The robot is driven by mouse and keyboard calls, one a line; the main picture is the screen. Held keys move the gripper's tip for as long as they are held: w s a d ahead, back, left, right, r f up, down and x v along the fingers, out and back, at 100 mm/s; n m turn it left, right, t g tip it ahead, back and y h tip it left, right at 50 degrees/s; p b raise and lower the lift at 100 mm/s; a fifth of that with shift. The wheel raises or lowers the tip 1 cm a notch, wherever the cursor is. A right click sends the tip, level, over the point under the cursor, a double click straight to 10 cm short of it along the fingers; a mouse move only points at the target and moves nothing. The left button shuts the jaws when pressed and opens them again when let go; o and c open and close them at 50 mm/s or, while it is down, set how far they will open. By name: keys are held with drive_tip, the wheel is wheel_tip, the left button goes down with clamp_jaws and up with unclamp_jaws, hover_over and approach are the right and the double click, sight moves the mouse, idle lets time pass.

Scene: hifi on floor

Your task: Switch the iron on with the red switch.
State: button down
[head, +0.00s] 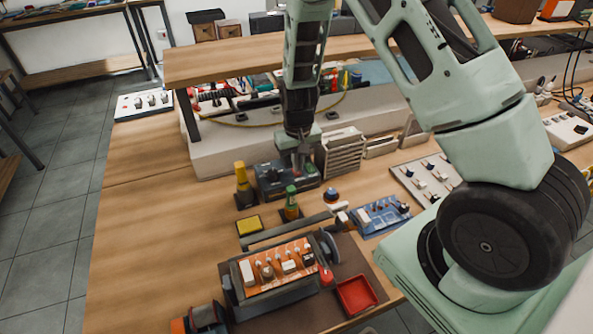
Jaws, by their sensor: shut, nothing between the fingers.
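My gripper (299,160) points down in the middle of the head view, its fingers shut and empty. It is over the dark blue-grey box (270,185) that looks like the iron's station, with its tips at or just above the box's top; I cannot tell whether they touch. A small reddish spot shows beside the fingertips, too small to make out as the switch. The rest of the box's top behind the fingers is partly hidden. A yellow-handled tool (241,176) stands upright just left of the box and may be the iron.
A green-topped bottle or tool (291,197) stands in front of the box, with a yellow sponge pad (249,225) to its left. A grey slatted block (342,152) is close on the right. A blue circuit board (378,216), orange-panelled machine (275,268) and red tray (356,294) lie nearer. The wooden bench is clear at left.

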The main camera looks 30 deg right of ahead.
drive_tip(key=shift+f+b, duration=0.45)
drive_tip(key=shift+f, duration=0.25)
idle(0.3)
drive_tip(key=shift+r+p, duration=2.75)
drive_tip(key=shift+r, duration=0.8)
drive_tip(key=s+a+r+n+y+b, duration=0.1)
drive_tip(key=s+a+r+n, duration=0.1)
drive_tip(key=s+a+r, duration=0.45)
drive_tip(key=s+a+r+n+y+b, duration=0.1)
drive_tip(key=s+a+r+n+b, duration=0.2)
drive_tip(key=a, duration=0.6)
drive_tip(key=s+a+r+n, duration=0.2)
drive_tip(key=s+r, duration=0.1)
drive_tip(key=s, duration=0.5)
drive_tip(key=s+a+r+n+h, duration=0.1)
drive_tip(key=s+a+r+n, duration=0.1)
drive_tip(key=s, duration=0.7)
drive_tip(key=shift+s+r+n, duration=0.15)
drive_tip(key=shift+r+n, duration=0.45)
drive_tip(key=shift+r, duration=0.05)
